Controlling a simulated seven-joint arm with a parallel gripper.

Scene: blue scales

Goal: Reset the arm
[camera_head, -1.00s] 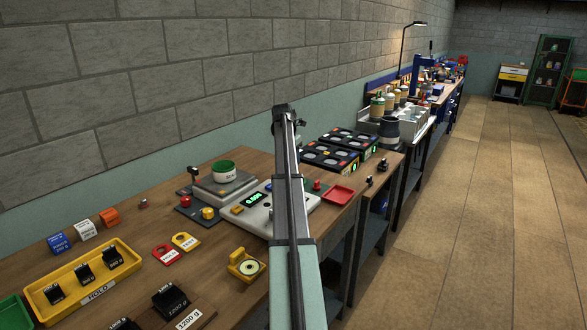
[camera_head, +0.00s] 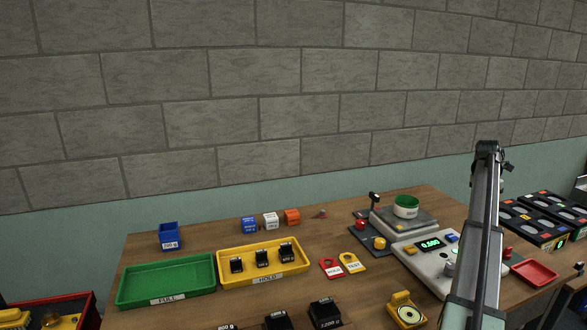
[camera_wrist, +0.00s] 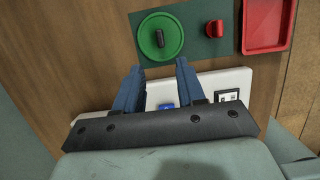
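My gripper (camera_wrist: 159,68) shows in the wrist view with its two blue fingers apart and nothing between them. It hangs over the white scale body (camera_wrist: 200,88), which has a blue button. Just beyond the fingertips is a green disc with a dark knob (camera_wrist: 172,30) on a dark green mat. In the head view my arm stands at the right, in front of the scale (camera_head: 425,268) and its lit display. The gripper itself cannot be made out there.
A red tray (camera_wrist: 265,22) lies beyond the mat; it also shows in the head view (camera_head: 535,271). A green cup (camera_head: 406,204) stands on a weighing plate. The green FULL tray (camera_head: 165,280) is empty. The yellow HOLD tray (camera_head: 290,268) holds three black weights. Black weights stand at the front edge.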

